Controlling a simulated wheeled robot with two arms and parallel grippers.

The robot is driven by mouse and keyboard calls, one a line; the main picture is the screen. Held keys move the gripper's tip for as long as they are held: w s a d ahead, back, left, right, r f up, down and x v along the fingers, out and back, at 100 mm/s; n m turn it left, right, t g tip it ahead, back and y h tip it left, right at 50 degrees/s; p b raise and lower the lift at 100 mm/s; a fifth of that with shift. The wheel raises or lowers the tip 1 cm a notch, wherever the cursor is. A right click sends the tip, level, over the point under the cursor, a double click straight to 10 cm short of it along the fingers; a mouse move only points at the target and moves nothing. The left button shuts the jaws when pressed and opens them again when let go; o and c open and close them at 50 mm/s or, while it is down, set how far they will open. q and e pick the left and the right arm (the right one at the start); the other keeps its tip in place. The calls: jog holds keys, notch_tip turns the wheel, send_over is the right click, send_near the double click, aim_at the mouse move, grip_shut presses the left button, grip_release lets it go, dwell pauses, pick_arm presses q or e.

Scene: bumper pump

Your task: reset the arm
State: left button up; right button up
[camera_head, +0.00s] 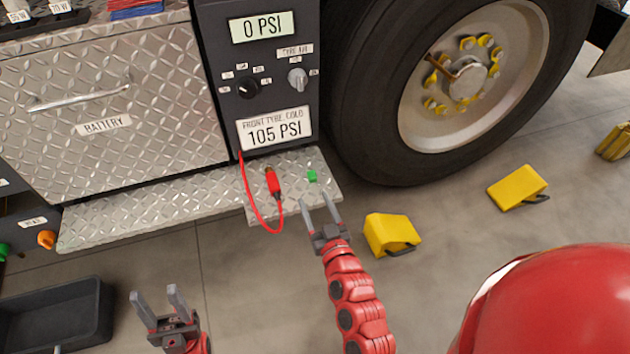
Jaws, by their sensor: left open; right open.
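My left gripper (159,301) is open and empty at the lower left, fingers pointing up the picture, over the floor. My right gripper (320,210) is open, its fingertips close to the front edge of the diamond-plate step (140,213). A small green piece (312,176) lies on the step just beyond the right fingertips, with nothing between the fingers. A red air hose (249,200) with a red fitting (272,182) rests on the step left of the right gripper. The control panel (228,70) above reads 0 PSI, with a 105 PSI label below.
A large truck wheel (408,130) stands at the upper right. Yellow chocks lie on the floor, one (390,233) right of my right gripper and another (517,187) farther right. A dark tray (62,318) is at lower left. Floor between my two arms is clear.

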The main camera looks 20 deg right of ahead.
jog(key=shift+s+a+r+p, duration=0.1)
jog(key=shift+s+a+p, duration=0.2)
jog(key=shift+s, duration=0.8)
jog(key=shift+s+a+r+p, duration=0.1)
jog(key=shift+s+a+p, duration=0.15)
jog(key=shift+s, duration=0.8)
